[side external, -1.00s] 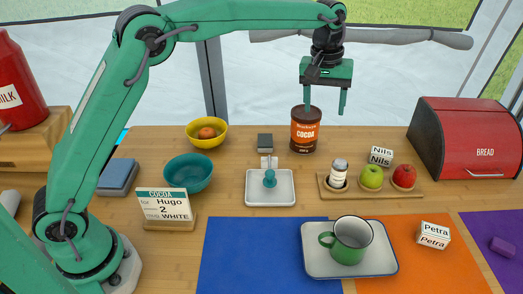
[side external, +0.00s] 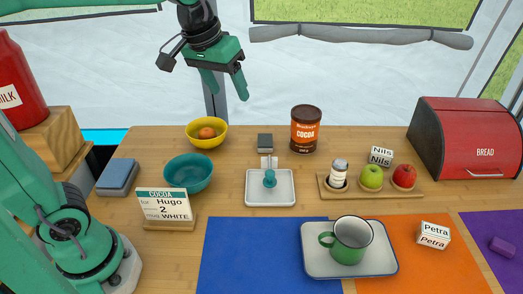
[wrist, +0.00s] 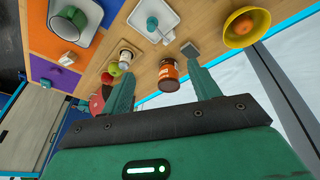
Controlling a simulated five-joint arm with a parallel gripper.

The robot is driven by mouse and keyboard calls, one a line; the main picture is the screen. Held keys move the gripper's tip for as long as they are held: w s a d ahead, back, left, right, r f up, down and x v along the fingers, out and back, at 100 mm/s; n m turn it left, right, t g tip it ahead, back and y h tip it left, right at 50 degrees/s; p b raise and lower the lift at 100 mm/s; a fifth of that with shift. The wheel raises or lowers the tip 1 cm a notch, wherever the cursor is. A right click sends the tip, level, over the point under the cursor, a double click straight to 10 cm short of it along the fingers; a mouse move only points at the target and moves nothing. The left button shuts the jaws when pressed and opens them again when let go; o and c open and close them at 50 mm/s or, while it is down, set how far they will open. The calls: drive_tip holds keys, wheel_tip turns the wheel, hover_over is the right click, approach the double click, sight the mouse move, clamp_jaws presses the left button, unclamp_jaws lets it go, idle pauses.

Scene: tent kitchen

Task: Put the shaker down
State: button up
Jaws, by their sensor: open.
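The shaker (side external: 339,175) is a small white jar with a grey top and a dark label. It stands upright on the left end of a wooden tray (side external: 412,192), beside a green apple (side external: 371,177) and a red apple (side external: 404,176). The shaker also shows in the wrist view (wrist: 128,57). My gripper (side external: 229,91) is open and empty, high above the back of the table, over the yellow bowl and well left of the shaker. Its two fingers also show apart in the wrist view (wrist: 160,78).
A cocoa tin (side external: 305,130) stands at the back. A yellow bowl (side external: 207,141), teal bowl (side external: 187,174) and white dish (side external: 283,187) are left of the shaker. A green mug (side external: 352,242) stands on a tray in front. A bread box (side external: 465,140) is at right.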

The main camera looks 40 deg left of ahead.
drive_tip(key=s+a+f+m+t, duration=0.1)
drive_tip(key=s+a+f, duration=0.1)
drive_tip(key=s, duration=0.5)
drive_tip(key=s+a+f+m, duration=0.1)
drive_tip(key=s+f, duration=0.3)
drive_tip(key=s, duration=0.2)
drive_tip(key=shift+s+a+f+t, duration=0.3)
drive_tip(key=shift+s+a+t, duration=0.05)
drive_tip(key=shift+t, duration=0.05)
idle(0.5)
